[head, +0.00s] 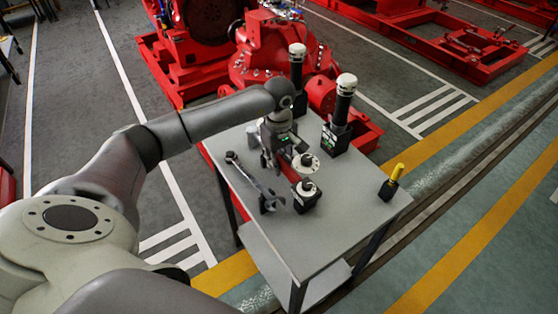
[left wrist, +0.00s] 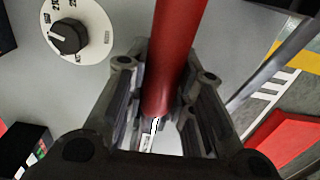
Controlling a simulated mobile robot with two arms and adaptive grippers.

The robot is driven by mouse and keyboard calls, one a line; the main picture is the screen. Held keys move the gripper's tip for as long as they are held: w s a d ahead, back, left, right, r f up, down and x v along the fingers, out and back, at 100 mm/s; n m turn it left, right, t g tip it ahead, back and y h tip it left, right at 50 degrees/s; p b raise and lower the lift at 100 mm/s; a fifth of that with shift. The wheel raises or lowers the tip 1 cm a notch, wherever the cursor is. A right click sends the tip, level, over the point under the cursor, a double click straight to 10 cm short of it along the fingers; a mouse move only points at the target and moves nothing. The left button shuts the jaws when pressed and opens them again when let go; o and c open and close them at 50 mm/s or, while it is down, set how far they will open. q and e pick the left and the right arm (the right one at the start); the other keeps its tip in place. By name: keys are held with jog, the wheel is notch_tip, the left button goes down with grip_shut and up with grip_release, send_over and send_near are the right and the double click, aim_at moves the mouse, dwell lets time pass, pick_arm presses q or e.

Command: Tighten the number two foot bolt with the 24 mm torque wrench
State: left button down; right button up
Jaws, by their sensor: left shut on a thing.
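My left gripper (head: 271,158) is over the back part of the grey tool table. In the left wrist view its fingers are shut around a red round bar (left wrist: 176,60), and its lower end is between them. A grey open-ended wrench (head: 262,190) lies on the table left of the gripper. The number two foot bolt cannot be made out on the red pumpset (head: 270,50) behind the table. My right gripper is not in view.
On the table (head: 345,225), a white dial with a black knob (head: 305,163) is close beside the gripper. A black block (head: 306,197) stands in front. Two tall black-and-white posts (head: 340,115) (head: 297,65) stand behind. A yellow-topped item (head: 392,181) is at right. The front is clear.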

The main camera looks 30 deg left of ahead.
pick_arm(q)
jog(key=shift+f+b, duration=0.35)
jog(key=shift+f, duration=0.05)
jog(key=c, duration=1.2)
grip_release()
jog(key=shift+o, duration=0.2)
notch_tip(320, 180, up, 12)
